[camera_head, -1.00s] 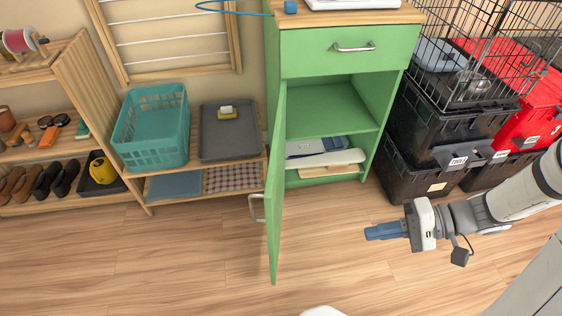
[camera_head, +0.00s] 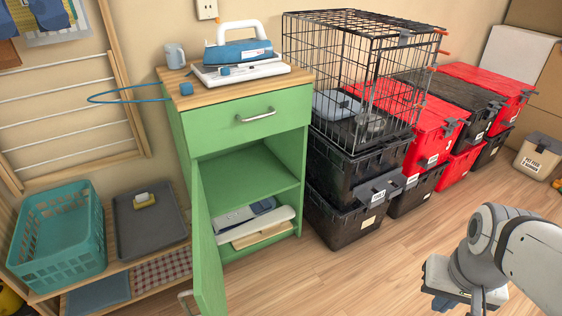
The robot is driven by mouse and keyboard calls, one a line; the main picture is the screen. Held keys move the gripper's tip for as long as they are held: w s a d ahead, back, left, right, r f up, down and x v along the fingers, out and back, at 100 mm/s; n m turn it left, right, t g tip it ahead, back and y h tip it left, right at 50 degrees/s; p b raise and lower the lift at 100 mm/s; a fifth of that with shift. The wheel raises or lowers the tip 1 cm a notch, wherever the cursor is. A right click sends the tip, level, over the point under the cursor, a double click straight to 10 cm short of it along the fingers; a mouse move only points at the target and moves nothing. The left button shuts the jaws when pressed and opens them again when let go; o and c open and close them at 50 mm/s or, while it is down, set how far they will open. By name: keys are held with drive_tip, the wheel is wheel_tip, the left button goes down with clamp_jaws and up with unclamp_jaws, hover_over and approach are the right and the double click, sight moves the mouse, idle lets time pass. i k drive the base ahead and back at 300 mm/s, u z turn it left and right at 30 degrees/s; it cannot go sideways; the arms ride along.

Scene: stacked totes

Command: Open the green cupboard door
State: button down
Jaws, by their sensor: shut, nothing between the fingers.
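The green cupboard (camera_head: 238,143) stands against the wall. Its door (camera_head: 208,250) is swung wide open on its left side and juts toward me, so the shelves inside show. My gripper (camera_head: 447,303) is at the bottom right, over the floor, well apart from the door and touching nothing that I can see. Its blue fingers are shut and empty, mostly hidden behind the white gripper body.
A drawer (camera_head: 249,119) above the opening is closed. An iron (camera_head: 239,52) and a mug (camera_head: 175,56) stand on top. Black totes (camera_head: 340,217) and a wire cage (camera_head: 352,72) are stacked to the right. A teal basket (camera_head: 57,238) is at the left. The floor before the totes is clear.

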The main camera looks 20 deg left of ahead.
sight(208, 292)
drive_tip(key=z, duration=0.35)
drive_tip(key=k, duration=1.2)
drive_tip(key=u, duration=0.9)
drive_tip(key=i, duration=1)
drive_tip(key=u, duration=0.1)
